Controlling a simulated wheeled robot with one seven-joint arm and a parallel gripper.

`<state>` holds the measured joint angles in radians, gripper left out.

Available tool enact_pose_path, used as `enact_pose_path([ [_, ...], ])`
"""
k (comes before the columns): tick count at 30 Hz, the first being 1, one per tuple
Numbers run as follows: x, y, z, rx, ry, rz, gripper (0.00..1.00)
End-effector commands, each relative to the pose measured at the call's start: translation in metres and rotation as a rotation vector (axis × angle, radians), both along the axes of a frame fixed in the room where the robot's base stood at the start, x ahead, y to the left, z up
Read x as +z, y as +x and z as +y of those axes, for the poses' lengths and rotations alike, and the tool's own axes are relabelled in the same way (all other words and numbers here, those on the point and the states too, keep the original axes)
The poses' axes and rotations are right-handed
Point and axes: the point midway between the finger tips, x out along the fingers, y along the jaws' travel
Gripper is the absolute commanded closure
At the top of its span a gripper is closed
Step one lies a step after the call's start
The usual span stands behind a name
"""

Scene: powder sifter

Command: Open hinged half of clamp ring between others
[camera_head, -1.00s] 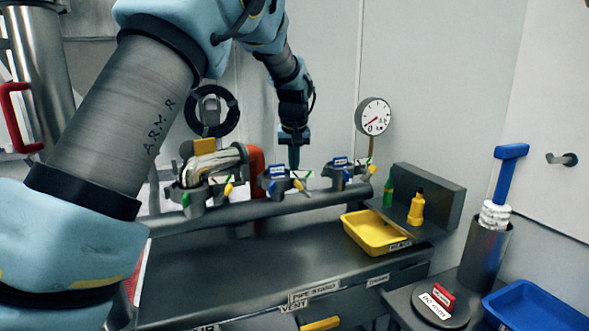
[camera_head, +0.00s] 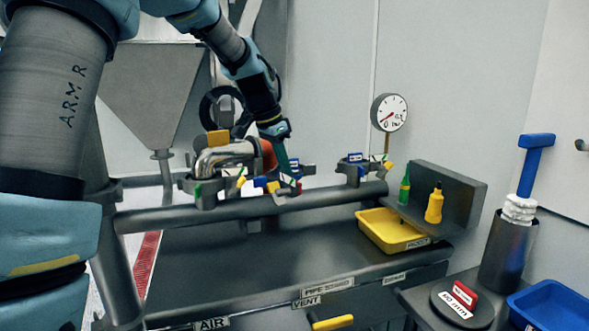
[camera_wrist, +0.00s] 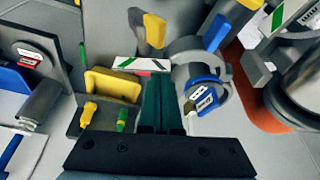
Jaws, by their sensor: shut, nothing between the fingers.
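Three clamp rings sit on the horizontal pipe (camera_head: 235,212) in the head view. The middle clamp ring (camera_head: 275,197), with blue and yellow parts, stands between the left clamp ring (camera_head: 206,201) and the right clamp ring (camera_head: 352,179). My gripper (camera_head: 287,177) is shut and empty, tilted down at the middle ring and partly covering it. In the wrist view the dark green fingers (camera_wrist: 163,103) lie together beside a grey ring with a blue labelled part (camera_wrist: 203,90). I cannot tell whether the fingers touch it, nor how far its hinged half stands open.
A pressure gauge (camera_head: 389,112) rises behind the right ring. A yellow tray (camera_head: 382,232) and green (camera_head: 404,187) and yellow (camera_head: 434,205) bottles stand to the right. A bent metal pipe (camera_head: 222,154) sits at the left ring. The bench below is largely clear.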

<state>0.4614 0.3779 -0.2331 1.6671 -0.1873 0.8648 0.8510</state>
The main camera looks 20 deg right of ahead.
Motion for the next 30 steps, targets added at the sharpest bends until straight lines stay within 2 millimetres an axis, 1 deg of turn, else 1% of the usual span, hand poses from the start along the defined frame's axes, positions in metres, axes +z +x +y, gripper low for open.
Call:
enact_pose_path([
  [3,0.000,0.002,0.011,-0.091,0.000,0.001,1.00],
  [9,0.000,0.004,0.023,-0.225,0.000,0.000,1.00],
  [18,0.000,0.007,0.033,-0.221,0.001,0.000,1.00],
  [30,0.000,0.008,0.035,-0.220,0.001,-0.001,1.00],
])
